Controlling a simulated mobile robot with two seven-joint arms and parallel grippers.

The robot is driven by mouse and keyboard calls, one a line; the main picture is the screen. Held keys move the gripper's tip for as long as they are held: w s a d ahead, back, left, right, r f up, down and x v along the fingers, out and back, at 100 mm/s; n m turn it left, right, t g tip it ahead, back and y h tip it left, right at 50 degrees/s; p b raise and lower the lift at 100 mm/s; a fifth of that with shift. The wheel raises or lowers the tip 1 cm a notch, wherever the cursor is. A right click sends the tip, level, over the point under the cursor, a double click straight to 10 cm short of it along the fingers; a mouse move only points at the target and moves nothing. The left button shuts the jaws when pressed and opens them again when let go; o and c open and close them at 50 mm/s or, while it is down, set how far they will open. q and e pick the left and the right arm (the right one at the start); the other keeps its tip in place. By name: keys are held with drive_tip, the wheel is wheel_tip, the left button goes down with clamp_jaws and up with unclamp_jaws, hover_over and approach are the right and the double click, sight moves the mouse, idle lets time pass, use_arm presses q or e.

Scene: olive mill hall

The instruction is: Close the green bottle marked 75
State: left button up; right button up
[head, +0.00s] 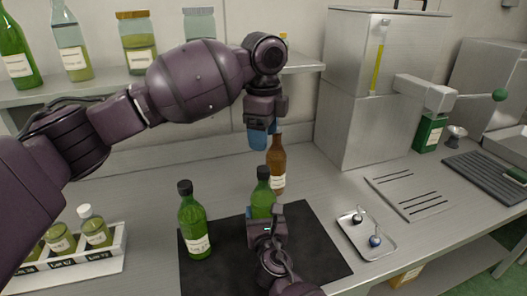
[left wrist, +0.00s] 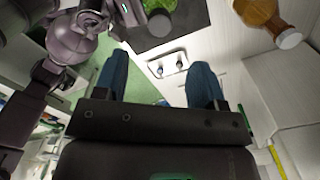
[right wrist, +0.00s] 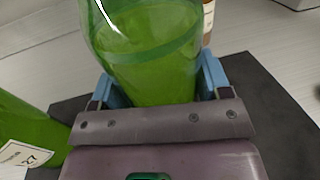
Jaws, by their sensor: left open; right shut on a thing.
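A green bottle (head: 262,196) with a dark top stands on a black mat (head: 318,257). My right gripper (head: 264,219) is shut around its body, and the bottle fills the space between the blue fingers in the right wrist view (right wrist: 150,75). Its label is hidden. A second green bottle (head: 194,228) with a dark top and a white label stands to its left on the mat; I cannot read its number surely. My left gripper (head: 261,138) is open and empty above and behind the held bottle. A small metal tray (head: 378,250) holds a dark stopper (head: 357,217) and a blue-grey one (head: 375,240).
A brown bottle (head: 277,160) stands behind the held bottle, below my left gripper. A white rack (head: 112,253) with small jars is at the left. A slotted plate (head: 409,195) and a steel machine (head: 362,120) are at the right. A shelf with bottles and jars runs behind.

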use_arm(q)
drive_tip(key=shift+r, duration=1.3)
use_arm(e)
drive_tip(key=o, duration=1.8)
use_arm(q)
drive_tip(key=shift+r+p, duration=0.3)
drive_tip(key=shift+r, duration=0.1)
use_arm(e)
drive_tip(key=s, duration=0.3)
drive_tip(key=s+d, duration=0.1)
drive_tip(key=s, duration=0.6)
drive_tip(key=shift+s+d, duration=0.2)
drive_tip(key=shift+s, duration=0.15)
